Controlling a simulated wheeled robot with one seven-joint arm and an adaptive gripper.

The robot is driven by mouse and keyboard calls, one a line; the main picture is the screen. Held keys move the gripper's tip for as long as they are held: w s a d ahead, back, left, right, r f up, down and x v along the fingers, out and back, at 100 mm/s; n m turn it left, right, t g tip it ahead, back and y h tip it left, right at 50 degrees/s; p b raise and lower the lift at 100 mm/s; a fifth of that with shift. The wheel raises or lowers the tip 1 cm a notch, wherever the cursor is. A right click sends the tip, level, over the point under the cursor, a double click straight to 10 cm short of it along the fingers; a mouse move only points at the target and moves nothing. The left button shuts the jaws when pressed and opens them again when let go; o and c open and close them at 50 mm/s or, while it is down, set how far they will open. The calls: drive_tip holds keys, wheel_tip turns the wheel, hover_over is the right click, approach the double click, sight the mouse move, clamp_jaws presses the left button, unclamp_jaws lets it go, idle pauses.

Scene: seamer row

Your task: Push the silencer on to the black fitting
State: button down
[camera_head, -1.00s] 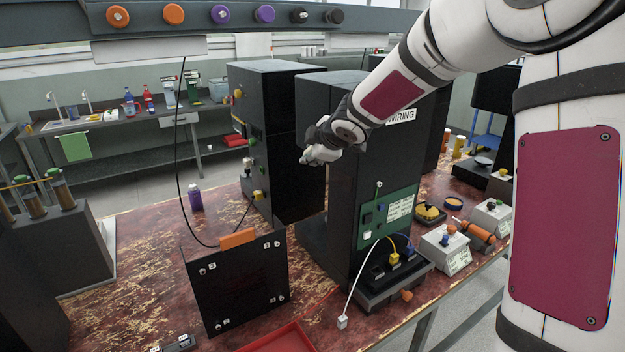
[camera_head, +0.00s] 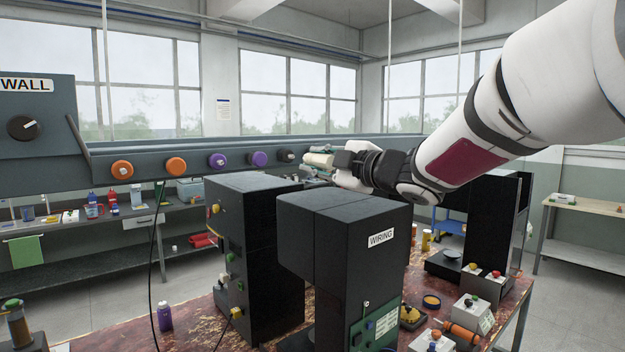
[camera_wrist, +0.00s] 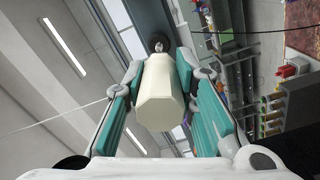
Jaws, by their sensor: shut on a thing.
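The silencer is a cream, many-sided cylinder (camera_wrist: 160,92), held between the teal-padded fingers of my gripper (camera_wrist: 158,74) in the wrist view. In the head view my gripper (camera_head: 330,168) is at the right part of the grey rail, with the cream silencer (camera_head: 318,159) pointing left. A black round fitting (camera_wrist: 159,41) with a small pale tip lies straight beyond the silencer's far end in the wrist view. I cannot tell whether they touch. In the head view one black fitting (camera_head: 284,156) shows just left of the gripper; the rail behind the gripper is hidden.
The rail also carries two orange fittings (camera_head: 122,170) and two purple fittings (camera_head: 259,159) to the left. Tall black cabinets, one labelled WIRING (camera_head: 345,215), stand below my arm. A dark cable (camera_head: 155,255) hangs at the left.

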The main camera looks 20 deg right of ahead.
sight(294, 156)
drive_tip(key=shift+r, duration=0.1)
idle(0.3)
drive_tip(key=shift+b+x, duration=1.45)
drive_tip(key=shift+x, duration=1.25)
drive_tip(key=shift+w+a, duration=0.1)
drive_tip(key=shift+w, duration=0.1)
drive_tip(key=shift+p, duration=0.5)
idle(0.4)
drive_tip(key=shift+w+a, duration=0.15)
drive_tip(key=shift+w, duration=0.2)
idle(0.4)
drive_tip(key=c, duration=1.2)
unclamp_jaws()
drive_tip(key=shift+c, duration=0.2)
drive_tip(key=v, duration=1.2)
